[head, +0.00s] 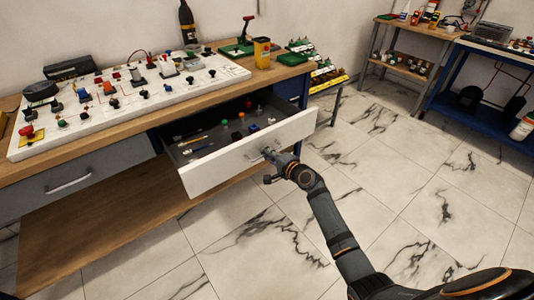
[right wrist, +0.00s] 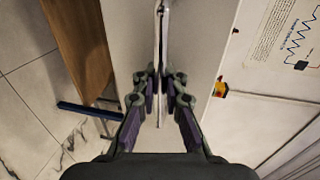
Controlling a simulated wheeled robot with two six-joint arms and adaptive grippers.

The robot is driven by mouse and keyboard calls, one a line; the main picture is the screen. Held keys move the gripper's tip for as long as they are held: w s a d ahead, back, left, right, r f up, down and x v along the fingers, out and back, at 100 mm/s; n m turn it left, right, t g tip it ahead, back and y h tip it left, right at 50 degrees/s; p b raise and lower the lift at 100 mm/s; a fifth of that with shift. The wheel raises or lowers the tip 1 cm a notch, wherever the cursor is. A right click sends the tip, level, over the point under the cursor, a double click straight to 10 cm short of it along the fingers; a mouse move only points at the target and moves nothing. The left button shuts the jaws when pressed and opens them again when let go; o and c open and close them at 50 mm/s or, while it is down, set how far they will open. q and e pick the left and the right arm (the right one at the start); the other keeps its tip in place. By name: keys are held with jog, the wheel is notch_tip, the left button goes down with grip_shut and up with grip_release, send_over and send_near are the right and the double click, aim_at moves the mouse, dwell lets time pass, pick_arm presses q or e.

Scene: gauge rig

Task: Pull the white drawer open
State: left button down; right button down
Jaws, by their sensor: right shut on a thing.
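The white drawer (head: 225,168) stands pulled out from under the workbench, with its dark inside and several small items showing. My right gripper (head: 270,155) is at the handle on the right part of the drawer front. In the right wrist view, the fingers of my right gripper (right wrist: 163,88) are closed around the thin upright handle bar (right wrist: 161,45). The pale drawer front (right wrist: 128,35) lies behind it. The fingertips partly hide the handle in the head view. My left gripper is not in view.
The wooden workbench (head: 100,150) carries a white board (head: 130,95) with several buttons and knobs. A grey drawer (head: 75,180) at the left is shut. A yellow cup (head: 262,53) stands near the bench's right end. The marble floor in front is clear.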

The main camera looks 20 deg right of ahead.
jog(key=shift+s+d+r, duration=0.1)
jog(key=shift+s+r, duration=0.05)
jog(key=shift+s, duration=0.15)
jog(key=c, duration=1.7)
grip_release()
jog(key=v, duration=1.2)
